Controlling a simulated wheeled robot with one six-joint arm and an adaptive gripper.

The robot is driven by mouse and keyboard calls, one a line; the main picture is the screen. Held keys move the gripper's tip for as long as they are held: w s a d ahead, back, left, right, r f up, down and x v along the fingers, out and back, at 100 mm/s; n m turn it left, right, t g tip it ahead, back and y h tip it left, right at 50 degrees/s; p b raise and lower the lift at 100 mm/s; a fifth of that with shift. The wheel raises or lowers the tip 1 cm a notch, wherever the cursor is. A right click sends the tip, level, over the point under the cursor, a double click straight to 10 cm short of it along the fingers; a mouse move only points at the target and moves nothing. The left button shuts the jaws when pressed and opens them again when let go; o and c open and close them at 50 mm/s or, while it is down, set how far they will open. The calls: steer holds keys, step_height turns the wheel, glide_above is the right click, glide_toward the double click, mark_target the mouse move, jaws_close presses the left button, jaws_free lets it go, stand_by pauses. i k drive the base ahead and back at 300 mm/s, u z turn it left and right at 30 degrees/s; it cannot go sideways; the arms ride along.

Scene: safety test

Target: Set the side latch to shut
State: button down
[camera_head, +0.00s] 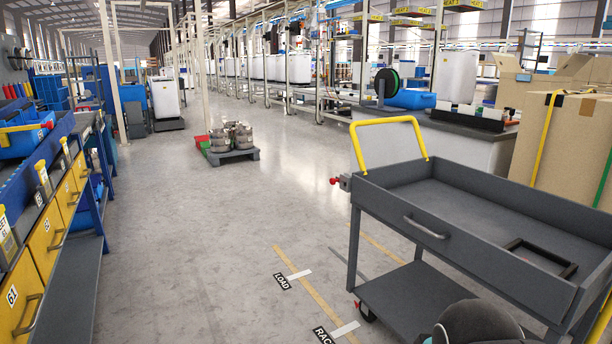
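A grey two-tier cart (440,205) with a yellow push handle (385,123) stands at the right. A small red-tipped fitting (335,181) sticks out from the cart's left end, beside the foot of the yellow handle. It looks like the side latch, but it is too small to tell whether it is open or shut. A grey pull handle (426,228) is on the cart's near long side. My gripper is not in view. A dark rounded part at the bottom edge, in front of the lower shelf, looks like part of my arm.
Yellow drawers (47,232) and a blue rack line the left. A pallet with metal pots (231,155) stands farther back. Cardboard boxes (560,135) stand behind the cart. The floor left of the cart is clear.

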mark_target(333, 181)
steer(key=z, duration=0.25)
steer(key=k, duration=0.3)
steer(key=u, duration=1.05)
steer(key=i, duration=0.8)
steer(key=z, duration=0.45)
steer(key=i, duration=0.75)
steer(key=z, duration=0.6)
